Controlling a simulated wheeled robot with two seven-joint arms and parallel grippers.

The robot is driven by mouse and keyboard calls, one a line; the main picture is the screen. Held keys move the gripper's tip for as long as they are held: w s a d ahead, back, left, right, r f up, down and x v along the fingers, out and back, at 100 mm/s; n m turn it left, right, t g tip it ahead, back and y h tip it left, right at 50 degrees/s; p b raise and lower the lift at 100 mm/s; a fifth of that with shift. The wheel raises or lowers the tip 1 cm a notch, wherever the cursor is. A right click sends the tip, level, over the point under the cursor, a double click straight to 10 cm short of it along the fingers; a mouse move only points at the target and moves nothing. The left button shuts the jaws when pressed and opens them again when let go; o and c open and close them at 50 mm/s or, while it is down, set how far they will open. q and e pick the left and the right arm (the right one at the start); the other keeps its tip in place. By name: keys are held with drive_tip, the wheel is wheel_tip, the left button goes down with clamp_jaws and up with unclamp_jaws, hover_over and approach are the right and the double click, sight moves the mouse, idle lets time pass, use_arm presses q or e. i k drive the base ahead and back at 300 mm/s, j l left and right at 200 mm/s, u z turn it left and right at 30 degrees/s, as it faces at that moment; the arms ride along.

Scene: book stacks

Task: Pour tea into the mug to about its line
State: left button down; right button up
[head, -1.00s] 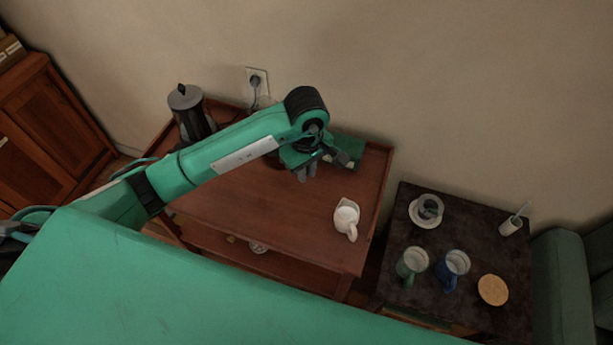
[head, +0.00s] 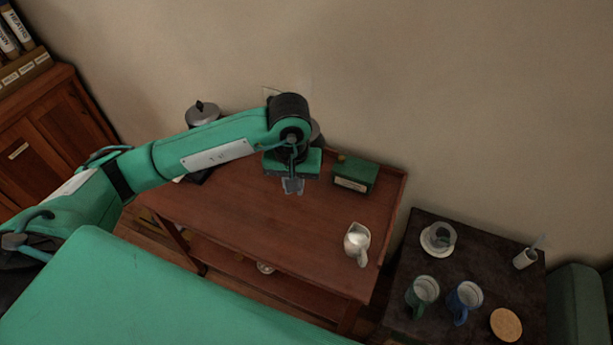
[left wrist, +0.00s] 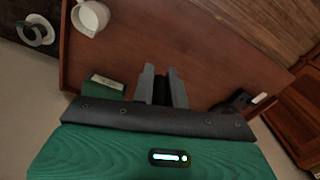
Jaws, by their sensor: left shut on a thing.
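My left gripper (head: 292,186) is over the wooden trolley top, and its fingers show in the left wrist view (left wrist: 163,86). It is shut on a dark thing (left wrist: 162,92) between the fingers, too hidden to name. A dark pot with a steel lid (head: 203,112) stands at the trolley's back left, partly behind my arm. A green mug (head: 427,288) and a blue mug (head: 470,293) stand side by side on the dark side table. No fill line or tea can be made out. My right gripper is not in view.
A white jug (head: 357,240) stands at the trolley's front right, and a green box (head: 355,175) at its back. The side table (head: 480,260) also holds a grey cup on a saucer (head: 428,248), a cork coaster (head: 507,324) and a white holder (head: 525,258). The trolley's middle (head: 235,215) is clear.

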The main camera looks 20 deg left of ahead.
sight(424, 289)
drive_tip(key=l+z, duration=0.35)
drive_tip(key=k+l+z, duration=0.1)
drive_tip(key=l+z, duration=0.15)
drive_tip(key=z, duration=0.15)
drive_tip(key=l+z, duration=0.35)
